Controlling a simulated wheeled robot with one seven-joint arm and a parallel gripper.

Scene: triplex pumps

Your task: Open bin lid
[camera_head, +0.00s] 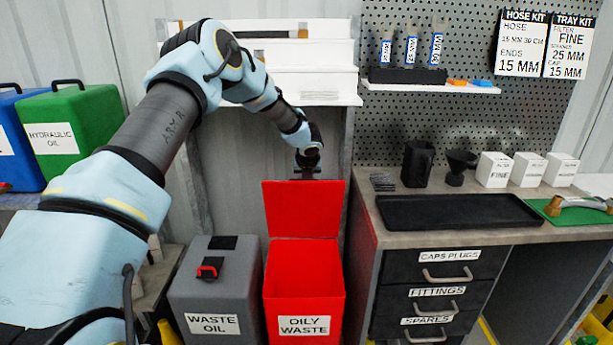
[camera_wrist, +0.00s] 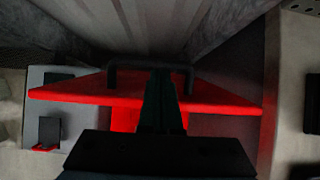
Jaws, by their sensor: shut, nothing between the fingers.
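The red oily waste bin (camera_head: 304,285) stands on the floor. Its red lid (camera_head: 302,208) stands raised, about upright, at the bin's back edge, and the bin's inside shows open to the front. In the wrist view the lid (camera_wrist: 220,98) is a red plate with a black bar handle (camera_wrist: 113,78) on its far side. My gripper (camera_head: 306,172) is just above the lid's top edge in the head view. In the wrist view my gripper (camera_wrist: 162,85) is shut and empty, its fingers in front of the handle's middle. Whether they touch the handle or lid, I cannot tell.
A grey waste oil bin (camera_head: 217,285) stands directly left of the red bin. A workbench with drawers (camera_head: 440,270) is close on the right. White shelves (camera_head: 305,85) rise behind. Blue and green containers (camera_head: 72,130) stand at the left.

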